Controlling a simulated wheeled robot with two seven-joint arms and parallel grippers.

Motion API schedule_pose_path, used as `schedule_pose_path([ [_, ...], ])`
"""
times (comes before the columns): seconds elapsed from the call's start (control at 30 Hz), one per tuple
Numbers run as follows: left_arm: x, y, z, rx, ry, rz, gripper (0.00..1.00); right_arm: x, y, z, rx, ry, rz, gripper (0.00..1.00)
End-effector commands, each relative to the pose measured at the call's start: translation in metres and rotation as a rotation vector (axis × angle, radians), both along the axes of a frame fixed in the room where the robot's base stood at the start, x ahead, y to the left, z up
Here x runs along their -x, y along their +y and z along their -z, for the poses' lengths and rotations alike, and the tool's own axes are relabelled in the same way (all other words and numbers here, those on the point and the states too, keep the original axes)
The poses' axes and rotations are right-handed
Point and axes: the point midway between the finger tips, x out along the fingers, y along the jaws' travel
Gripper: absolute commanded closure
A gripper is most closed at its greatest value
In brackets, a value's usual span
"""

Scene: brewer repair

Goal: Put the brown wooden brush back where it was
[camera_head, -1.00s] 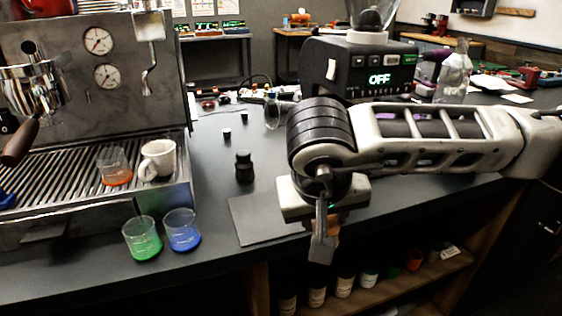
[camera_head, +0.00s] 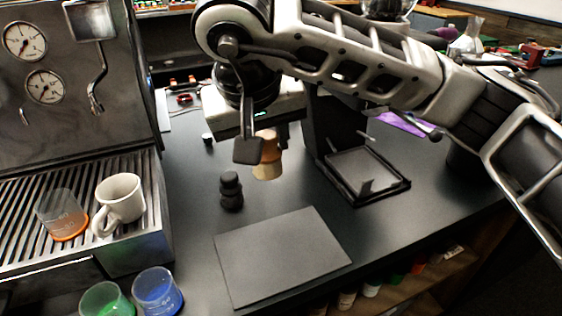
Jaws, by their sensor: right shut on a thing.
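The brown wooden brush (camera_head: 267,157) hangs below my right gripper (camera_head: 256,140), which is shut on it. Its brown upper part is between the fingers and its paler lower end points down. The brush is above the dark counter, behind the grey mat and right of the black tamper-like piece (camera_head: 231,191). One dark finger shows in front; the far finger is mostly hidden. My left gripper does not show.
The grey mat (camera_head: 282,255) lies bare at the counter's front. The espresso machine, with a white cup (camera_head: 120,203) and an orange-bottomed glass (camera_head: 62,214) on its tray, stands at left. Green (camera_head: 106,300) and blue (camera_head: 158,291) glasses stand in front. The grinder's black tray (camera_head: 365,175) is at right.

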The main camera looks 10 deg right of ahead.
Motion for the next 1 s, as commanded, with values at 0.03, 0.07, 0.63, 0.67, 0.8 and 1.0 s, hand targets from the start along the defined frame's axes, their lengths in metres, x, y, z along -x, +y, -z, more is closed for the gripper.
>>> schedule_pose_path([
  [0.03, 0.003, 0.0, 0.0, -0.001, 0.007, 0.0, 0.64, -0.011, -0.006, 0.008, -0.003, 0.008, 0.007, 0.83],
  [0.07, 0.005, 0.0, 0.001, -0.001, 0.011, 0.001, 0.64, -0.018, -0.01, 0.011, -0.003, 0.009, 0.008, 0.83],
  [0.63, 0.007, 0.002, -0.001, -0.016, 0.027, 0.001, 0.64, -0.093, -0.045, 0.078, -0.001, 0.001, 0.002, 0.83],
  [0.67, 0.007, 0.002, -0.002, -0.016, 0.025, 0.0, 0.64, -0.094, -0.046, 0.08, 0.0, 0.001, 0.002, 0.83],
  [0.8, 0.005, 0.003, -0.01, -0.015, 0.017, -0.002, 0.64, -0.098, -0.048, 0.099, 0.0, 0.007, 0.0, 0.83],
  [1.0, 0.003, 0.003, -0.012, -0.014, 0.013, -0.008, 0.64, -0.099, -0.048, 0.117, 0.0, 0.0, -0.001, 0.83],
])
